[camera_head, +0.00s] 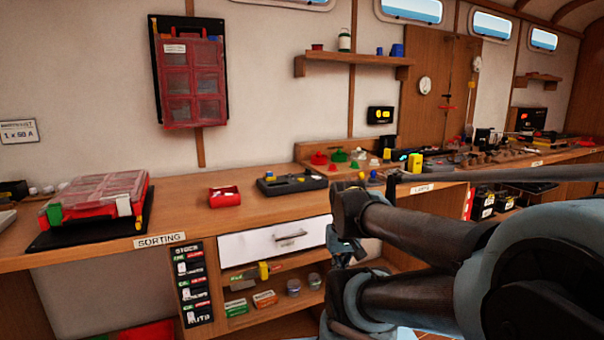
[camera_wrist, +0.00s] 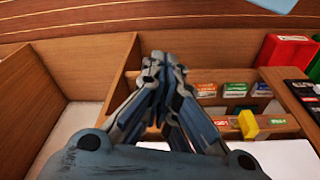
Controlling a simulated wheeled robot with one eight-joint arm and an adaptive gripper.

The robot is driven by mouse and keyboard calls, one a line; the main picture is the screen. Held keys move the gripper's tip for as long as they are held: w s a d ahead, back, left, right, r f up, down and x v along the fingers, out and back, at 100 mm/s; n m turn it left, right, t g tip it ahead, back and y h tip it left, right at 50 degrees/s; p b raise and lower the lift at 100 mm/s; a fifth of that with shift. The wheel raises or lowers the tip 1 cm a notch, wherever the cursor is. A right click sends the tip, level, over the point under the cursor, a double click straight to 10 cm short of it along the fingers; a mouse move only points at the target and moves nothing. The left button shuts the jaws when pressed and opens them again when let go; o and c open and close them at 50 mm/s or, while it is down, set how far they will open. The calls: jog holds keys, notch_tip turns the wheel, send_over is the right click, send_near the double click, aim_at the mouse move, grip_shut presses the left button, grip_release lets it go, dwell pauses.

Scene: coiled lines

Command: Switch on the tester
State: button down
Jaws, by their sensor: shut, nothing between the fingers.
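A dark box-shaped device (camera_head: 291,184) with a yellow part and small knobs lies on the bench in the head view. It may be the tester, but I cannot read any mark on it, and its switch is too small to make out. My gripper (camera_head: 345,250) hangs in front of the bench, right of the white drawer and below the bench top, well apart from the device. In the wrist view my gripper (camera_wrist: 164,62) has its fingers together and empty, over open wooden compartments. The device does not show clearly in the wrist view.
A red open bin (camera_head: 224,197) and a red-lidded case (camera_head: 98,197) stand on the bench. The white drawer (camera_head: 274,241) is shut above a shelf with small boxes (camera_head: 265,299). Coloured parts crowd the bench at right. Bench top is bare between bin and case.

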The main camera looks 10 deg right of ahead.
notch_tip(320, 180, up, 34)
jog(key=n+g, duration=0.4)
jog(key=n, duration=1.8)
send_over(316, 177)
jog(key=w+a, duration=0.1)
jog(key=shift+w+f+m, duration=0.2)
jog(key=shift+m, duration=0.1)
jog(key=shift+f, duration=0.15)
jog(key=f, duration=0.4)
jog(key=s+f, duration=0.1)
jog(key=f, duration=0.8)
jog(key=shift+s+d+f, duration=0.2)
jog(key=shift+s+f, duration=0.1)
jog(key=shift+f, duration=0.05)
